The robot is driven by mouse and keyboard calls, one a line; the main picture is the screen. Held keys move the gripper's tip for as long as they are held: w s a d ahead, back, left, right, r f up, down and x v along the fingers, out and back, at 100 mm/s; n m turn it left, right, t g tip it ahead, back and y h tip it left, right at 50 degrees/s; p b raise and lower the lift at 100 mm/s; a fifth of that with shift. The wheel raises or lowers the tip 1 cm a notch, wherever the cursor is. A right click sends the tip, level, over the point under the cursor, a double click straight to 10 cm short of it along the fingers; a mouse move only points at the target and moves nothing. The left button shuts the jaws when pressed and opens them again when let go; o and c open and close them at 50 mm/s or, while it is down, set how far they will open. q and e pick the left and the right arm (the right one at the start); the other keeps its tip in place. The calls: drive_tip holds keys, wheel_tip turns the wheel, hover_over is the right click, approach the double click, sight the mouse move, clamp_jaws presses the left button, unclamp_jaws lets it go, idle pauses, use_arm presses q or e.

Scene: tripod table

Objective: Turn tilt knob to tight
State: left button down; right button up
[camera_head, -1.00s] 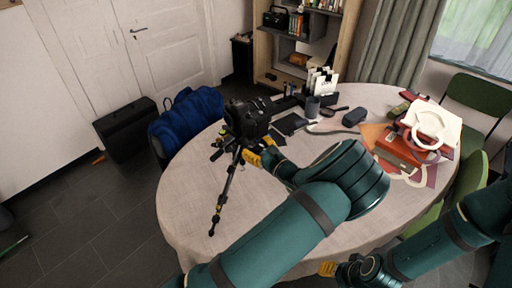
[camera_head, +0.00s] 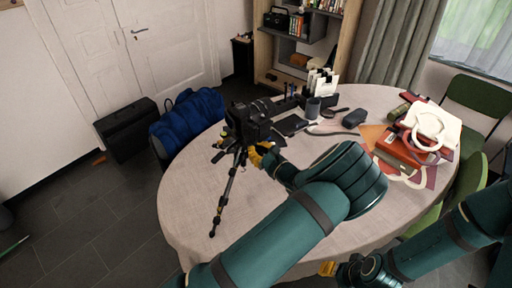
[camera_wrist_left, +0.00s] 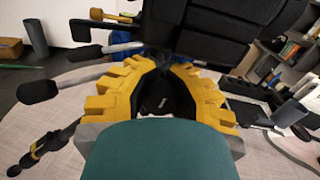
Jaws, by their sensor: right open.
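A black camera (camera_head: 250,119) sits on the head of a black tripod (camera_head: 226,191), which stands at the left part of the round table. In the left wrist view the camera (camera_wrist_left: 215,30) fills the upper right, with several dark handles and knobs, such as a black handle (camera_wrist_left: 38,92), to the left. My left gripper (camera_head: 258,154) is at the tripod head, just below the camera. Its yellow fingers (camera_wrist_left: 163,66) curve toward each other around a dark area; whether they grip a knob is unclear. My right gripper (camera_head: 328,268) is open, low near the table's front edge.
The tablecloth-covered table (camera_head: 190,205) holds a dark mug (camera_head: 313,107), a dark case (camera_head: 354,117) and a pile of books (camera_head: 405,150) at right. The cloth left of the tripod is clear.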

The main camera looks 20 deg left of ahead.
use_arm(q)
drive_tip(key=m+p, duration=0.2)
drive_tip(key=m, duration=0.1)
drive_tip(key=shift+d, duration=0.15)
drive_tip(key=shift+f+m+p, duration=0.1)
drive_tip(key=shift+m+p, duration=0.65)
drive_tip(key=shift+m, duration=0.65)
drive_tip(key=c, duration=0.7)
unclamp_jaws()
drive_tip(key=shift+c, duration=0.2)
drive_tip(key=v, duration=1.2)
